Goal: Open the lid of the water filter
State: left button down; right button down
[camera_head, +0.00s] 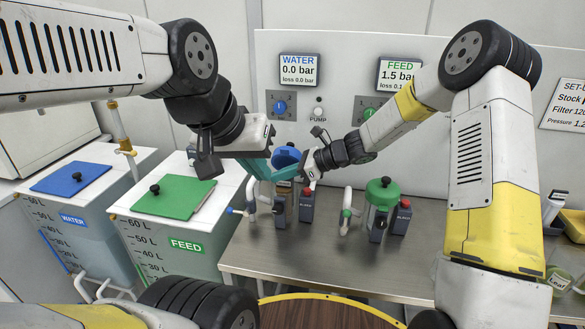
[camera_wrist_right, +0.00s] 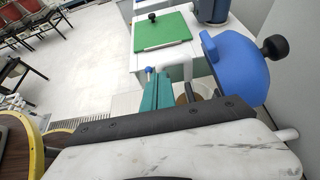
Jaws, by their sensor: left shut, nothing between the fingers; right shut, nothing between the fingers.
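The water filter (camera_head: 283,205) stands on the metal bench under the WATER display. Its blue lid (camera_head: 287,157) appears tilted up above the body; the right wrist view shows the lid (camera_wrist_right: 235,65) with its black knob (camera_wrist_right: 276,47) pointing sideways. Its hinge is hidden. My left gripper (camera_head: 270,172) has teal fingers, shut and empty, just left of and below the lid; they also show in the right wrist view (camera_wrist_right: 155,90). My right gripper (camera_head: 309,165) is shut and empty, close to the right of the lid; its fingertips are largely hidden. Contact with the lid cannot be told.
A second filter with a green lid (camera_head: 383,191) stands to the right, its lid down. The WATER tank (camera_head: 72,178) and FEED tank (camera_head: 174,196) stand at the left. A panel with displays and valves rises behind. The bench (camera_head: 330,262) is bare in front.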

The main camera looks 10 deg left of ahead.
aim_at(278, 153)
jog(key=shift+w+r, duration=1.05)
jog(key=shift+w, duration=0.15)
jog(key=shift+w+r, duration=0.1)
jog(key=shift+w, duration=0.05)
jog(key=shift+w+d+r, duration=0.1)
jog(key=shift+w+r, duration=0.6)
jog(key=shift+w, duration=0.25)
jog(key=shift+w+r, duration=0.25)
jog(key=shift+w, duration=0.4)
jog(key=shift+w+r, duration=0.25)
jog(key=shift+w, duration=0.4)
